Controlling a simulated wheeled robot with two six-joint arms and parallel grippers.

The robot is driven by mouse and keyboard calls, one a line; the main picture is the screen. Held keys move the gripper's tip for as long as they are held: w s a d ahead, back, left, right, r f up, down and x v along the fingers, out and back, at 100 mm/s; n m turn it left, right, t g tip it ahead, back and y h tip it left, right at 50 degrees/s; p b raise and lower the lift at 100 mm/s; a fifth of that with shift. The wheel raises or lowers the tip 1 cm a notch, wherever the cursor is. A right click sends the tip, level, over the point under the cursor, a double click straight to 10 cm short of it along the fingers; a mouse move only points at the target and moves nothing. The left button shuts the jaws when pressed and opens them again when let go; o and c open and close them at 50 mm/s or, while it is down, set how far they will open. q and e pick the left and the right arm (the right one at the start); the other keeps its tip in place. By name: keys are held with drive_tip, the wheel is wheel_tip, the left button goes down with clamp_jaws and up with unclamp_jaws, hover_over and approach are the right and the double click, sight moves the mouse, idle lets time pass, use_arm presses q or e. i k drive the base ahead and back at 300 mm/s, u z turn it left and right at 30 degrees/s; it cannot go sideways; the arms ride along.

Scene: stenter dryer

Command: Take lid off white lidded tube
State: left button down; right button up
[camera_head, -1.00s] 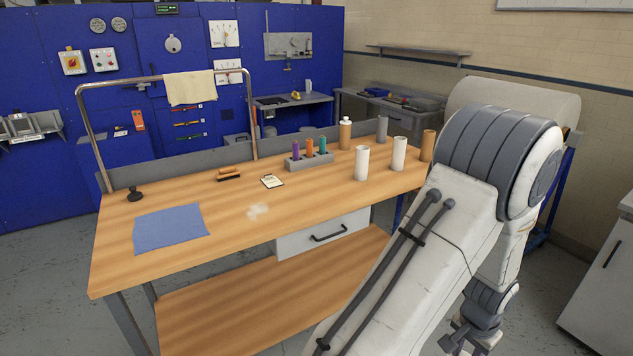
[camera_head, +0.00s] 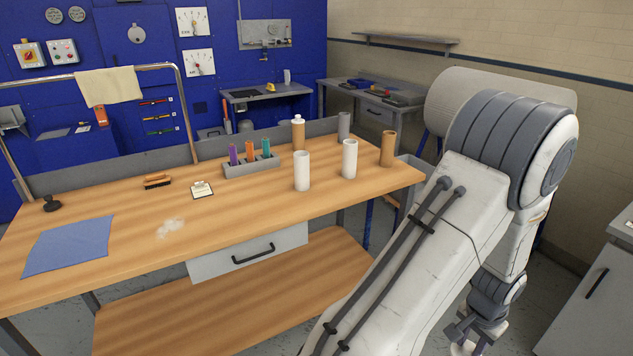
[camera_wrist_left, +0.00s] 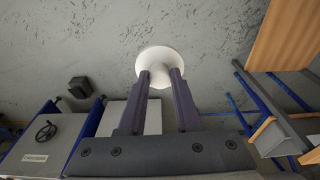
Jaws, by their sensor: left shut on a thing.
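Two white tubes stand upright near the right end of the wooden bench in the head view, a front one (camera_head: 302,172) and another (camera_head: 349,160) to its right. At this size I cannot tell which one goes with the lid.
The bench (camera_head: 130,225) also holds a brown tube (camera_head: 388,149), a grey tube (camera_head: 344,126), a capped bottle (camera_head: 298,133), a rack (camera_head: 252,168) of coloured tubes, a brush (camera_head: 157,181) and a blue cloth (camera_head: 68,246). The front middle of its top is mostly clear.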

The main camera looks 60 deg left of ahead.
sight(301, 160)
drive_tip(key=u, duration=1.15)
